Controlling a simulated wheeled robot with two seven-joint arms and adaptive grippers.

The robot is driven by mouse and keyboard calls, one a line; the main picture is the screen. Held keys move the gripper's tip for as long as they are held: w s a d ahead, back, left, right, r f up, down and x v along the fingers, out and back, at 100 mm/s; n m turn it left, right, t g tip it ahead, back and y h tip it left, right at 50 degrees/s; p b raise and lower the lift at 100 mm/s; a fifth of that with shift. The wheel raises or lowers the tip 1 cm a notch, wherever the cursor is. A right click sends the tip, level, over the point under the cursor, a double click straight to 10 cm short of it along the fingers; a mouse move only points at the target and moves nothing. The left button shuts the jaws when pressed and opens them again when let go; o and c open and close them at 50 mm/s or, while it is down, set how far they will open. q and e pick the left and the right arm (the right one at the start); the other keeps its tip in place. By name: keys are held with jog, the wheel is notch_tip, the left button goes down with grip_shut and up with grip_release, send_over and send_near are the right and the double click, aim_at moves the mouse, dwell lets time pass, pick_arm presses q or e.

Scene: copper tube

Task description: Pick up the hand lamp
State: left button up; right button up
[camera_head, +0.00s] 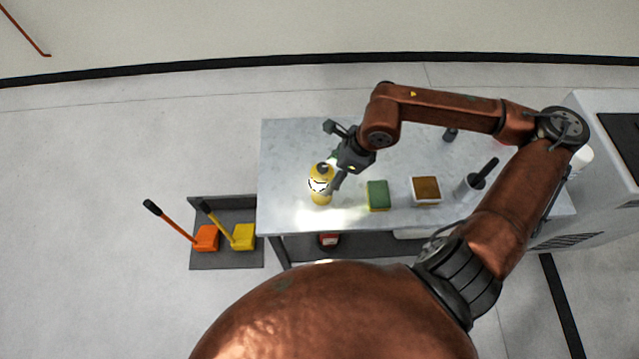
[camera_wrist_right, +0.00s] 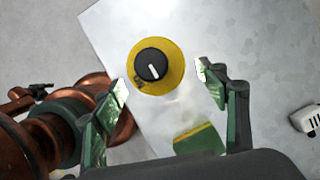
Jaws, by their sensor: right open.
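The hand lamp (camera_head: 320,190) looks like a yellow upright body with a dark top, standing near the left end of the grey table. In the right wrist view I look down on its black knob with a white mark and yellow rim (camera_wrist_right: 175,82). My right gripper (camera_head: 331,158) is open, with its fingers pointing toward the lamp. In the right wrist view its two fingertips (camera_wrist_right: 160,82) are spread on either side of the lamp, with nothing held. Whether they touch it I cannot tell. My left gripper is not in view.
A green and yellow sponge (camera_head: 378,195) lies right of the lamp; it also shows in the wrist view (camera_wrist_right: 199,142). The table's (camera_head: 285,150) far left corner is clear.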

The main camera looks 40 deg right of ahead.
jog(key=b+x, duration=0.1)
jog(key=x, duration=0.5)
jog(key=shift+f+b, duration=0.3)
jog(key=shift+f, duration=0.05)
jog(key=shift+c, duration=0.4)
grip_shut()
